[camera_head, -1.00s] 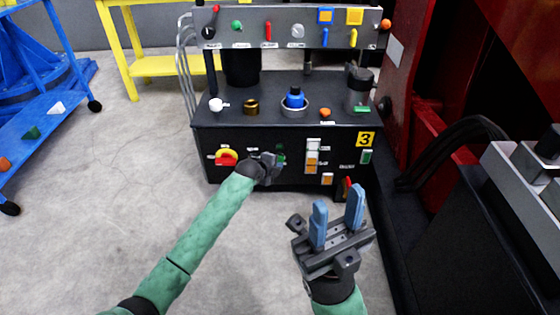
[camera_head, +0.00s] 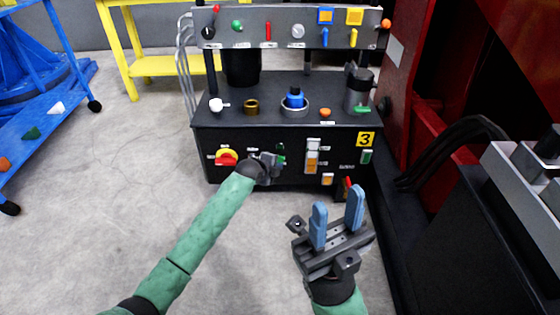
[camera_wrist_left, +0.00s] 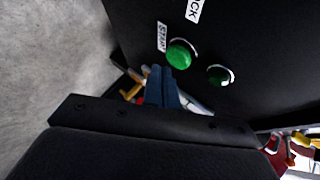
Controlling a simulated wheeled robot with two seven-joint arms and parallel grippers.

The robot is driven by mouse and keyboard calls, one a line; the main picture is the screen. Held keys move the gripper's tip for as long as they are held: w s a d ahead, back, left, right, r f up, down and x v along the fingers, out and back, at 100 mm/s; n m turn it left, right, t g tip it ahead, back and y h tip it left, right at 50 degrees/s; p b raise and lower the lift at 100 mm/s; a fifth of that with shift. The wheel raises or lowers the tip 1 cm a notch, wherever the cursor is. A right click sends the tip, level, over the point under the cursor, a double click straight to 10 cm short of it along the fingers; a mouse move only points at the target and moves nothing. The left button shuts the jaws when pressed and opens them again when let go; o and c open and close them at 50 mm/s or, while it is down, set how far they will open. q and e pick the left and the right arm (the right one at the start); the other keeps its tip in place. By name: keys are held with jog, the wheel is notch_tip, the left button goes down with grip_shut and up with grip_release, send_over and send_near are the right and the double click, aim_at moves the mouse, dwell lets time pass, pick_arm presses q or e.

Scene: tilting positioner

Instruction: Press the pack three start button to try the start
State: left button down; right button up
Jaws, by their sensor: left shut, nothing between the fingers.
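The black pack three cabinet (camera_head: 230,175) carries a yellow "3" plate (camera_head: 365,139). In the left wrist view a domed green start button (camera_wrist_left: 181,53) sits on the black panel beside a white label reading about "START". In the head view a little green (camera_head: 281,148) shows there, partly covered by my left gripper. My left gripper (camera_head: 274,162) is shut and empty at the panel. Its blue fingertips (camera_wrist_left: 161,70) appear just below and left of the start button in the wrist view; I cannot tell whether they touch. My right gripper (camera_head: 338,207) is open and empty, in front of the cabinet.
A smaller dark green round part (camera_wrist_left: 221,75) sits beside the start button. A red-yellow rotary switch (camera_head: 227,157) is left of my left gripper; white and orange switches (camera_head: 312,157) are right. A red structure (camera_head: 440,120) borders the right. Grey floor is clear at front left.

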dwell(0.5)
pick_arm(q)
jog(key=shift+w, duration=0.4)
jog(key=shift+w, duration=0.45)
dwell(0.7)
dwell(0.4)
jog(key=shift+s+p, duration=0.9)
jog(key=shift+p, duration=0.2)
